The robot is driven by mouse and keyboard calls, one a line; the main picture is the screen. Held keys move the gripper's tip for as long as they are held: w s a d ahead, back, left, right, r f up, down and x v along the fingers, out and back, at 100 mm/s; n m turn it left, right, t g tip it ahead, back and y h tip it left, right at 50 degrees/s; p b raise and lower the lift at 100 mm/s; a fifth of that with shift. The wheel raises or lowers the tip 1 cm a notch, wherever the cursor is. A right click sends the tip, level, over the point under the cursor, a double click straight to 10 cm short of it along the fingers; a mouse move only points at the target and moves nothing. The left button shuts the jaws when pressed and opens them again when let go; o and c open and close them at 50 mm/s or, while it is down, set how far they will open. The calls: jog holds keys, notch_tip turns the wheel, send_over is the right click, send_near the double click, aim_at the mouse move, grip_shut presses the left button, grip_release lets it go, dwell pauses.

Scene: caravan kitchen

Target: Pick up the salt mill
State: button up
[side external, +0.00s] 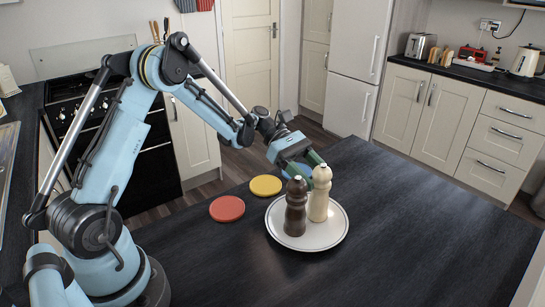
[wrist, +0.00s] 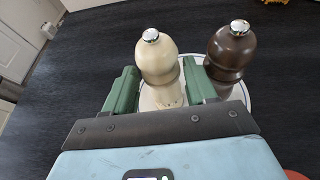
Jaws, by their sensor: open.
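The cream mill (side external: 320,197), which I take as the salt mill, stands upright on a white plate (side external: 279,238). A dark brown mill (side external: 295,212) stands close beside it on the same plate. My gripper (side external: 307,168) is open at the far side of the mills, partly hidden behind them. In the wrist view, the cream mill (wrist: 158,62) stands between and ahead of the two green fingers of my gripper (wrist: 160,72). The right finger lies between the cream mill and the brown mill (wrist: 231,50). Whether either finger touches a mill I cannot tell.
A red coaster (side external: 227,208) and a yellow coaster (side external: 266,185) lie left of the plate on the dark worktop (side external: 420,235). The worktop right of the plate is clear. A toaster (side external: 420,46) and kettle (side external: 525,62) stand on the far counter.

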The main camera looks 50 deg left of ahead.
aim_at(327, 186)
jog(key=x, duration=0.4)
jog(key=shift+d+f, duration=0.15)
jog(key=shift+d, duration=0.2)
jog(key=c, duration=0.8)
jog(key=shift+c, duration=0.2)
